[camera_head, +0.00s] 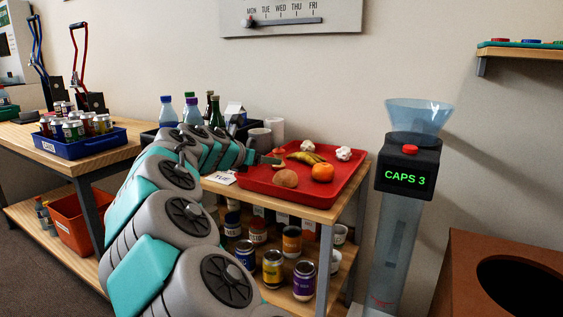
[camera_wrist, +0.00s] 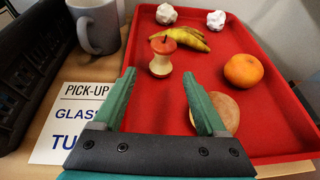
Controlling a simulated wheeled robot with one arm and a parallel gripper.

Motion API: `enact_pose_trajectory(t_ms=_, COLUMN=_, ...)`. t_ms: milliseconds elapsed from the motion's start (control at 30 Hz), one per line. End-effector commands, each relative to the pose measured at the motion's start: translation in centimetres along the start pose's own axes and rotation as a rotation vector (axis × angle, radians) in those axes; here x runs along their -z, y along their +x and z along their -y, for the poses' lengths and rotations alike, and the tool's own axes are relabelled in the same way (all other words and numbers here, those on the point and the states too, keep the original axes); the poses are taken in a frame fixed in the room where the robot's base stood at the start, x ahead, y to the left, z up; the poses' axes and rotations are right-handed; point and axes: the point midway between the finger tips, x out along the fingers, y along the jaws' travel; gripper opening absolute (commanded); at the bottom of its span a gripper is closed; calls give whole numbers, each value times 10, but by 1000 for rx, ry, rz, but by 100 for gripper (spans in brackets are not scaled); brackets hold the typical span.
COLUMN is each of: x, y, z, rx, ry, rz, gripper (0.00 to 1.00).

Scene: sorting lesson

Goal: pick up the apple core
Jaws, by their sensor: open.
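The apple core (camera_wrist: 160,63) stands upright on the red tray (camera_wrist: 262,50), with a red top and a pale, narrow middle. In the wrist view it is ahead of my gripper (camera_wrist: 158,85), between the lines of the two open green fingers and apart from them. In the head view the apple core (camera_head: 278,162) is partly hidden by my gripper (camera_head: 268,160), which reaches over the tray's left side. A round brown item (camera_wrist: 226,108) lies on the tray, partly behind the right finger.
The tray also holds an orange (camera_wrist: 243,71), a banana peel (camera_wrist: 182,38) and two crumpled papers (camera_wrist: 166,14). A grey mug (camera_wrist: 98,25) and a pick-up card (camera_wrist: 72,110) lie left of the tray. A clear tube labelled CAPS 3 (camera_head: 405,180) stands right of the table.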

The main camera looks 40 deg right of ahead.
Motion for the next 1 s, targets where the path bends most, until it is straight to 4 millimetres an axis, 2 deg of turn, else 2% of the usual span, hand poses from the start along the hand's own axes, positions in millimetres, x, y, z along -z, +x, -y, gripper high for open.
enact_pose_trajectory(t_ms=500, x=-4, y=55, z=3, rx=1, ry=3, rz=-1, gripper=74)
enact_pose_trajectory(t_ms=833, x=-3, y=61, z=3, rx=0, ry=3, rz=-1, gripper=74)
enact_pose_trajectory(t_ms=867, x=-3, y=61, z=3, rx=0, ry=3, rz=-1, gripper=73)
enact_pose_trajectory(t_ms=1000, x=-4, y=61, z=3, rx=0, ry=3, rz=-1, gripper=58)
